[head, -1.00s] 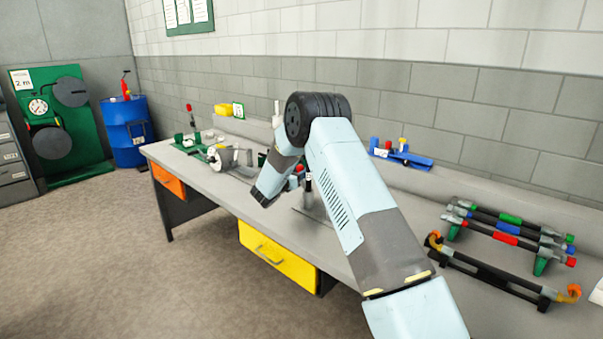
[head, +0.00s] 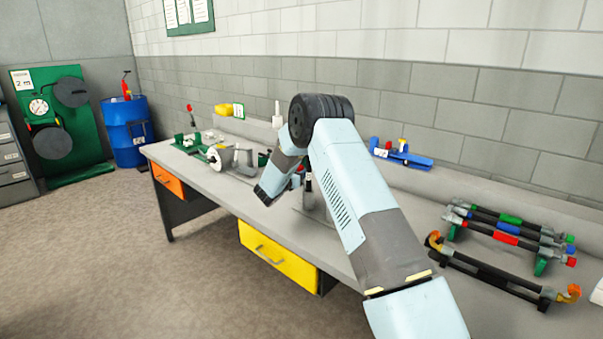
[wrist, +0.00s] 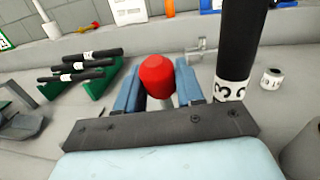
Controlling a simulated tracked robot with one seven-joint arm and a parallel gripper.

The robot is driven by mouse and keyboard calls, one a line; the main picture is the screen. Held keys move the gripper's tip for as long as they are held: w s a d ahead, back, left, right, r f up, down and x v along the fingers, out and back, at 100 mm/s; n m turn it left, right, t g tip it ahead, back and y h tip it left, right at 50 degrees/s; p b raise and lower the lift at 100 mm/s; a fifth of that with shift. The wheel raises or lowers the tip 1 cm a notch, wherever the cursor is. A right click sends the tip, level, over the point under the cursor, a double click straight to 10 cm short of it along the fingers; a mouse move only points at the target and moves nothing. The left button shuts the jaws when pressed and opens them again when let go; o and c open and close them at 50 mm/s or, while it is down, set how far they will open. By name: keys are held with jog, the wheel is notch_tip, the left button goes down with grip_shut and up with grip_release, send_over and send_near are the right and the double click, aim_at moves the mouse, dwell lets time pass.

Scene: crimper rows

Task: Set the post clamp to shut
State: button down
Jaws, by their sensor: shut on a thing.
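In the wrist view my gripper (wrist: 157,70) has its two blue fingers on either side of a red knob (wrist: 158,76) with a pale stem below it. The fingers are shut on this knob. A thick black post (wrist: 236,45) with a white numbered label stands upright just right of the fingers. I cannot tell from the picture how the knob joins the post or how far the clamp is turned. In the head view the post's dark labelled lower part (head: 308,184) shows beside my arm, which hides the knob and fingertips.
Green racks (wrist: 98,85) hold labelled black rods left of the gripper. A small white labelled cylinder (wrist: 271,78) stands at right. In the head view a blue fixture (head: 402,155) is behind my arm, and rod stands (head: 505,238) are at the bench's right. The yellow drawer (head: 277,257) is below.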

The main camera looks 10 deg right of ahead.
jog(key=shift+a, duration=0.2)
jog(key=shift+s+a+f+n+t+h, duration=0.25)
jog(key=shift+s+a+f+t+h, duration=0.25)
jog(key=shift+a+t+h, duration=0.3)
jog(key=shift+s+a+f+n+t+h, duration=0.25)
jog(key=shift+s+a+f+t+h, duration=0.25)
jog(key=shift+t, duration=0.4)
jog(key=shift+r, duration=0.15)
jog(key=c, duration=1.1)
grip_release()
jog(key=shift+w+a, duration=0.1)
jog(key=shift+f+v, duration=0.2)
jog(key=shift+v, duration=3.5)
